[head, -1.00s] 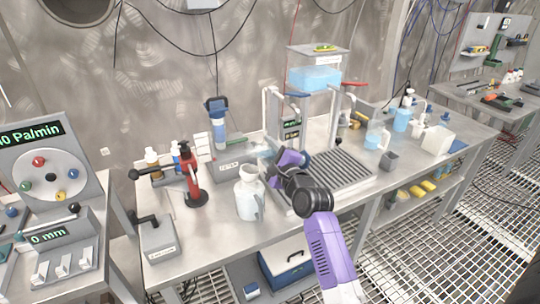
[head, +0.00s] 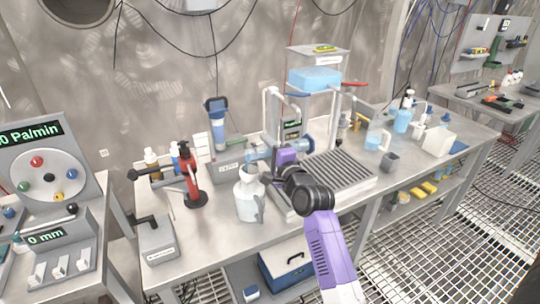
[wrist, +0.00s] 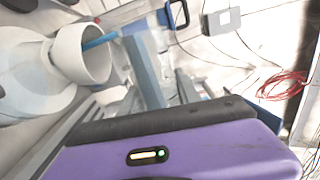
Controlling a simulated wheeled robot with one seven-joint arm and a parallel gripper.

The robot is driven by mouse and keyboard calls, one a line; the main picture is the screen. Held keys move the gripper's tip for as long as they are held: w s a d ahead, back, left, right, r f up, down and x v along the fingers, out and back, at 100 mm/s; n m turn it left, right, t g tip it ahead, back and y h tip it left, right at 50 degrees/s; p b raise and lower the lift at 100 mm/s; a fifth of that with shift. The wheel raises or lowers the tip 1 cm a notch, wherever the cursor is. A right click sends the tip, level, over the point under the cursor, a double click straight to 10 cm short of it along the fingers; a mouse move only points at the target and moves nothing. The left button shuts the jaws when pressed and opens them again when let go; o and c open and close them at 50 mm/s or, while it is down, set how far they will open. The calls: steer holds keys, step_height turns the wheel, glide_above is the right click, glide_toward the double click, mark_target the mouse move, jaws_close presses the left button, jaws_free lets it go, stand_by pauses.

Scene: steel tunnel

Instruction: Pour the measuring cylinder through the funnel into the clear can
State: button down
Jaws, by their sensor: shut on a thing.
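The measuring cylinder (head: 259,153) lies nearly level in my gripper (head: 279,155), its base to the right and its mouth end to the left, above the funnel (head: 249,172). My gripper is shut around its middle. The white funnel sits upright in the mouth of the clear can (head: 250,201), which stands on the bench and looks whitish. In the wrist view, the funnel's wide bowl (wrist: 87,54) is at the left, beside my fingers (wrist: 150,75). A thin blue streak (wrist: 101,40) reaches into the bowl; it looks like liquid running. The level inside the can is not clear.
A red stand (head: 191,181) and small bottles are left of the can. A grey box with a lever (head: 157,239) is at front left. A frame with a blue tank (head: 314,78) and a ribbed tray (head: 338,171) stand behind and right of my gripper.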

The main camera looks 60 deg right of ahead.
steer(key=shift+w+a+r+n, duration=0.2)
steer(key=shift+r+n, duration=0.35)
steer(key=shift+n, duration=0.65)
steer(key=shift+r, duration=0.1)
steer(key=shift+a+n+p, duration=0.15)
steer(key=shift+n+p, duration=0.15)
stand_by(1.0)
steer(key=shift+s+d+f+m+p, duration=0.1)
steer(key=shift+d+f+m+p, duration=0.2)
steer(key=shift+m, duration=0.4)
steer(key=shift+s+d+f+m+p, duration=0.1)
steer(key=shift+f+m+p, duration=0.25)
steer(key=shift+m, duration=0.35)
